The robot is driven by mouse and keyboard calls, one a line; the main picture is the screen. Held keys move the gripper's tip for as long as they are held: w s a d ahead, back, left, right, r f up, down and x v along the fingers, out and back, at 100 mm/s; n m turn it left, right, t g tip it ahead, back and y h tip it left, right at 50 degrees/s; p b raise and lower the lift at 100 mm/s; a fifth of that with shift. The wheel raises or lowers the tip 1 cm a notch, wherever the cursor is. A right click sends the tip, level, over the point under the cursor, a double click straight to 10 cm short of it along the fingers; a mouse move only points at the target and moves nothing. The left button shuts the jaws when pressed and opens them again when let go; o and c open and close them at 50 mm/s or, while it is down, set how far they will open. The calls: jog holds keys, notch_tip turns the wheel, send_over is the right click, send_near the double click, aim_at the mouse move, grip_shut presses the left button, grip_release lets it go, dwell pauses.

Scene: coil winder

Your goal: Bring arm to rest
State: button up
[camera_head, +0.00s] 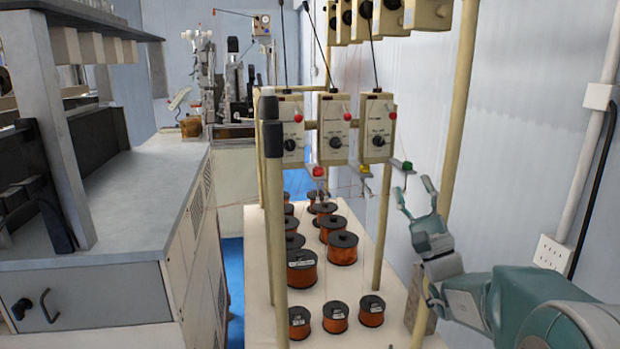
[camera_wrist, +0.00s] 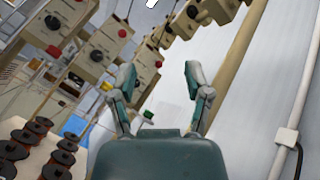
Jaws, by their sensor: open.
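My gripper (camera_head: 416,196) is open and empty at the right of the head view, beside the beige post on the right of the winder frame. My teal arm reaches up to it from the lower right corner. In the wrist view the two fingers of my gripper (camera_wrist: 160,88) stand apart with nothing between them.
Control boxes (camera_head: 378,130) hang on the winder frame. Copper wire spools (camera_head: 342,247) stand on a white table (camera_head: 262,318) below. A grey cabinet (camera_head: 100,215) is at left. The wall (camera_head: 540,110), a conduit (camera_head: 592,140) and a socket (camera_head: 552,254) are at right.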

jog(key=s+a+f+n+g+y, duration=0.3)
jog(key=s+a+n+g, duration=0.3)
jog(key=a+g, duration=0.25)
jog(key=s+a+f+n+g+y, duration=0.3)
jog(key=s+a+n+g, duration=0.35)
jog(key=a+g, duration=0.2)
jog(key=s+d+f+n+g+h, duration=0.3)
jog(key=s+f+n+g+h, duration=0.2)
jog(key=s+f+h, duration=0.6)
jog(key=s+d+f+n+t+h, duration=0.2)
jog(key=s+d+h, duration=0.3)
jog(key=d, duration=0.5)
jog(key=shift+s+d+f+h, duration=0.15)
jog(key=shift+d+f+h, duration=0.1)
jog(key=shift+f+h, duration=0.55)
jog(key=shift+r, duration=0.1)
